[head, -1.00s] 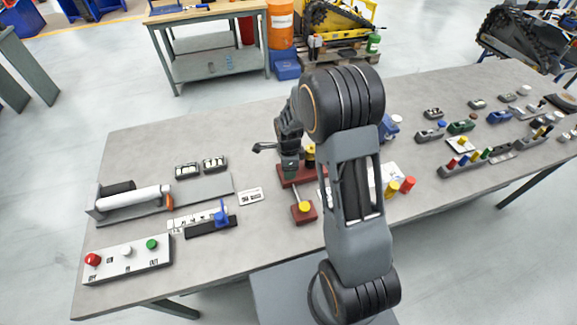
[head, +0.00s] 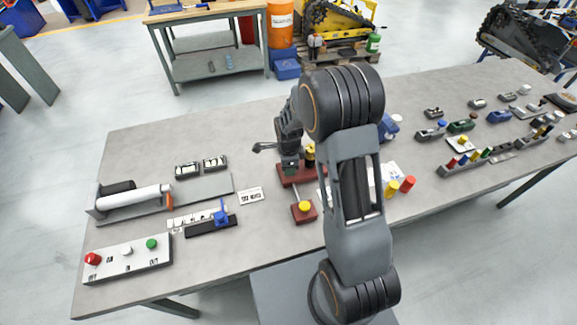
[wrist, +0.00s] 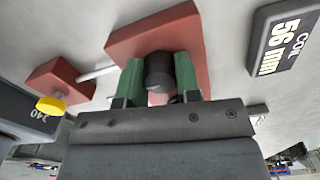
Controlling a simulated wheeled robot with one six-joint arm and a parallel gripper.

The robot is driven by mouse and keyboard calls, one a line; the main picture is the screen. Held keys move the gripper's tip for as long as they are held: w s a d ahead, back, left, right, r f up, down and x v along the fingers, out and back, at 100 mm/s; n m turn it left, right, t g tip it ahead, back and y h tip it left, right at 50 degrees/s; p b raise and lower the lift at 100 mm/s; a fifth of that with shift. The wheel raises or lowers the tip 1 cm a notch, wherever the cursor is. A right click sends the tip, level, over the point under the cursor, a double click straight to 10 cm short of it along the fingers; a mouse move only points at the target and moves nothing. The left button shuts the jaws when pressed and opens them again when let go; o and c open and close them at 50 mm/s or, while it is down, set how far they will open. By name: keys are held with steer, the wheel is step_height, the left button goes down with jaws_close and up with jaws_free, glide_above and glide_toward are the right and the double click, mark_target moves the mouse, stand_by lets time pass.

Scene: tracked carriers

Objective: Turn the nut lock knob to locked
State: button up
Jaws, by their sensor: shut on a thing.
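A dark round knob (wrist: 159,74), apparently the nut lock knob, stands on a dark red base (wrist: 205,55) in the wrist view. My gripper (wrist: 159,82) has its green fingers on either side of the knob and is shut on it. The knob's lower part and any lock marking are hidden or not legible. A pale rod (wrist: 98,73) joins the base to a smaller red block (wrist: 62,77) with a yellow knob (wrist: 50,105). In the head view my gripper (head: 290,168) is at the red base (head: 292,181), partly behind my arm.
In the head view, a blue lever (head: 221,214), a button box (head: 127,259) and a white roller (head: 133,198) are on the left. Several coloured parts crowd the right side. The table's back left is clear.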

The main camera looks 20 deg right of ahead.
steer(key=n+b, duration=0.2)
steer(key=n, duration=0.3)
steer(key=shift+f+n+b, duration=0.1)
steer(key=shift+n+b, duration=0.2)
steer(key=shift+n, duration=0.1)
steer(key=n+b, duration=0.1)
steer(key=n, duration=0.4)
steer(key=shift+n+b, duration=0.35)
steer(key=shift+n, duration=0.05)
steer(key=o, duration=0.9)
step_height(320, 180, up, 14)
steer(key=shift+r+b, duration=0.1)
steer(key=shift+b, duration=0.3)
